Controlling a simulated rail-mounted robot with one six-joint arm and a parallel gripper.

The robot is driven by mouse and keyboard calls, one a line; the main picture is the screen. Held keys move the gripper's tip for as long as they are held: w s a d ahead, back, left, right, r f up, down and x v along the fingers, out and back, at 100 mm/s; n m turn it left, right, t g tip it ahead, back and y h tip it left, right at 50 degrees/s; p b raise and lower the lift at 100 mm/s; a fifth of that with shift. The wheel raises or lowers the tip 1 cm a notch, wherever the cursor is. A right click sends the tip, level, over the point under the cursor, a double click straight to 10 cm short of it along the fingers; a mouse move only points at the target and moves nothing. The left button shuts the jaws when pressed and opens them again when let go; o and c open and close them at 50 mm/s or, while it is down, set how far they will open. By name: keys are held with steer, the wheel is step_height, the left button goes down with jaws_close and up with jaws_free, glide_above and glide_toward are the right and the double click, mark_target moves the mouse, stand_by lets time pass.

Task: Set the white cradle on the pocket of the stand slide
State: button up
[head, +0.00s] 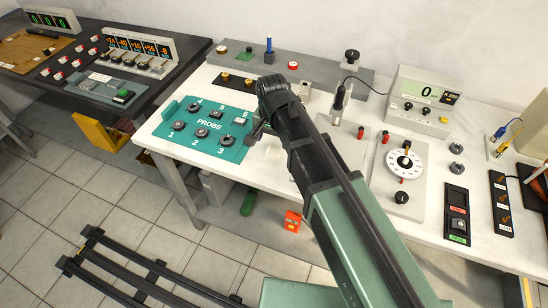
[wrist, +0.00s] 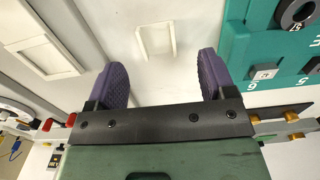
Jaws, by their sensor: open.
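My gripper (wrist: 163,64) is open, with its two purple pads spread apart and nothing between them. A small white tray-like piece with raised edges, which looks like the white cradle (wrist: 157,40), lies on the white bench just beyond the fingertips, between their lines and apart from them. In the head view a small pale piece (head: 272,150) shows beside my gripper (head: 256,133), partly hidden by the arm. A larger white frame with a recess (wrist: 42,50) is at the left of the wrist view; I cannot tell whether it is the stand slide's pocket.
The teal PROBE panel (head: 205,128) is close left of the gripper. A grey rail unit with knobs (head: 300,73) runs behind. A dial box (head: 404,165) and a meter (head: 428,97) stand to the right. White bench surface is bare around the cradle.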

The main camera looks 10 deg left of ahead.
mark_target(274, 153)
step_height(274, 153, down, 5)
steer(key=b, duration=0.5)
steer(key=shift+d+f, duration=0.15)
steer(key=shift+f, duration=0.05)
steer(key=shift+r, duration=0.25)
steer(key=c, duration=1)
steer(key=shift+r, duration=0.1)
